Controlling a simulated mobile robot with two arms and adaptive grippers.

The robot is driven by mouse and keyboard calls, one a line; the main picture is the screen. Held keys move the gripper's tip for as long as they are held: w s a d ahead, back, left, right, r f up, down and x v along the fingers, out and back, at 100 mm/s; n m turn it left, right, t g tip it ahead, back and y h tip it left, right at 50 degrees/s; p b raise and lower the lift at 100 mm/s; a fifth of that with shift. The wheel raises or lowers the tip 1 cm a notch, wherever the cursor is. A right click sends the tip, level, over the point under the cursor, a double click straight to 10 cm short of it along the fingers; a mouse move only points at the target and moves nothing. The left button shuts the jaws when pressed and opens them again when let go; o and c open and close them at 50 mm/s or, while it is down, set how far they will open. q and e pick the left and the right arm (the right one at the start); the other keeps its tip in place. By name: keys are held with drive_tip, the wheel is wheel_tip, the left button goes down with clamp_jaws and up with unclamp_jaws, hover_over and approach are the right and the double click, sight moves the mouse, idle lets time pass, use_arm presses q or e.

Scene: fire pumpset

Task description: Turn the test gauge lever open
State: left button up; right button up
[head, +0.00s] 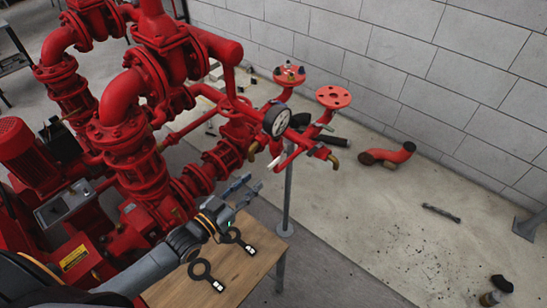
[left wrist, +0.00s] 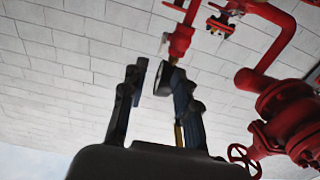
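The round test gauge (head: 277,121), with a white face and dark rim, sits on the red pipework. Just below it, a small pale lever-like piece (head: 276,162) shows beside the pipe; I cannot tell its exact angle. My left gripper (head: 252,185) is open and empty, below and left of that piece, apart from it. In the left wrist view the two dark fingers (left wrist: 153,78) are spread, with a red pipe end (left wrist: 181,38) and a small pale piece (left wrist: 163,43) beyond their tips. Contact is not visible. My right gripper is out of view.
A grey post (head: 287,195) stands near the gauge. Red pump pipes (head: 120,130) crowd the left. A loose red elbow (head: 388,155) lies on the floor; the right side is mostly clear.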

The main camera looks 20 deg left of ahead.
sight(268, 167)
use_arm(q)
drive_tip(key=p+x, duration=0.1)
drive_tip(key=x, duration=0.8)
drive_tip(key=shift+w, duration=0.4)
drive_tip(key=shift+w+d+p, duration=0.25)
drive_tip(key=shift+w+p, duration=0.05)
drive_tip(key=shift+w, duration=0.15)
drive_tip(key=shift+f, duration=0.1)
clamp_jaws()
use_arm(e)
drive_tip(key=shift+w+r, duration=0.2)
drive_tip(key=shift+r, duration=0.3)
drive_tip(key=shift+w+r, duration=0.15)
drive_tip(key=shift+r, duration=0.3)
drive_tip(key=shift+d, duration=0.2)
